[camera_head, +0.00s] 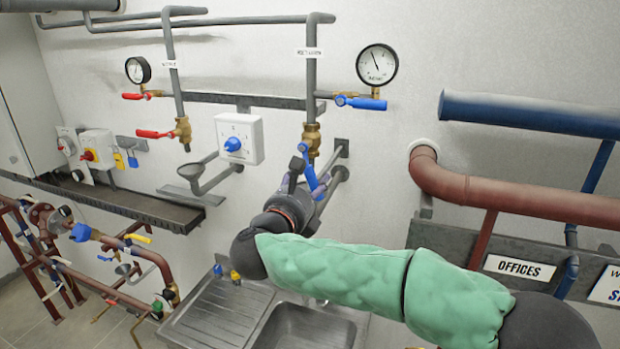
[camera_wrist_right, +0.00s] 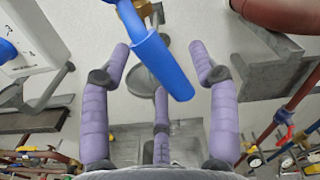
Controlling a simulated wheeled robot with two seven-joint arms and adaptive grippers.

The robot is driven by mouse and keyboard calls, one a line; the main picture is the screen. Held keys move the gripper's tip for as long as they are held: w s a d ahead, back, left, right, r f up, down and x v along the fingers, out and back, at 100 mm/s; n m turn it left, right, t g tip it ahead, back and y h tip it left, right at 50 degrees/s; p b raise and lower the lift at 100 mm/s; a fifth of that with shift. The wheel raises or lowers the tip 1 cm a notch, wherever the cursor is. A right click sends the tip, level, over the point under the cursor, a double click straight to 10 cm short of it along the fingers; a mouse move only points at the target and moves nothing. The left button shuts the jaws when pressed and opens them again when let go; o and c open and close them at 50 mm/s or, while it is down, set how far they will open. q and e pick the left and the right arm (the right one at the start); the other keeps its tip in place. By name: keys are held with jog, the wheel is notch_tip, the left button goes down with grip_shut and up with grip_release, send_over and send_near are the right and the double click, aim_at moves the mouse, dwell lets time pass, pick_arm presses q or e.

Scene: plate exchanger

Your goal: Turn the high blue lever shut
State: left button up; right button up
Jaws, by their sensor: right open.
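A blue lever (camera_head: 308,168) hangs down at a slant from the brass valve (camera_head: 311,140) on the right grey pipe. A second blue lever (camera_head: 362,103) lies level beneath the right gauge, higher on the wall. My right gripper (camera_head: 306,184) is at the hanging lever, its wrist partly hiding it in the head view. In the right wrist view the same blue lever (camera_wrist_right: 163,66) reaches in between the open purple fingers, with gaps showing to the fingers at each side. Contact with the third, lower finger cannot be told. My left gripper is not in view.
A white control box (camera_head: 239,138) with a blue knob is left of the valve. A grey funnel drain (camera_head: 201,172) and a steel sink (camera_head: 305,325) lie lower. Red pipe (camera_head: 510,196) and blue pipe (camera_head: 530,114) run along the right wall.

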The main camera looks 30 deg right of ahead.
jog(key=shift+w+d, duration=0.4)
jog(key=shift+d, duration=0.05)
grip_shut()
jog(key=shift+d, duration=0.1)
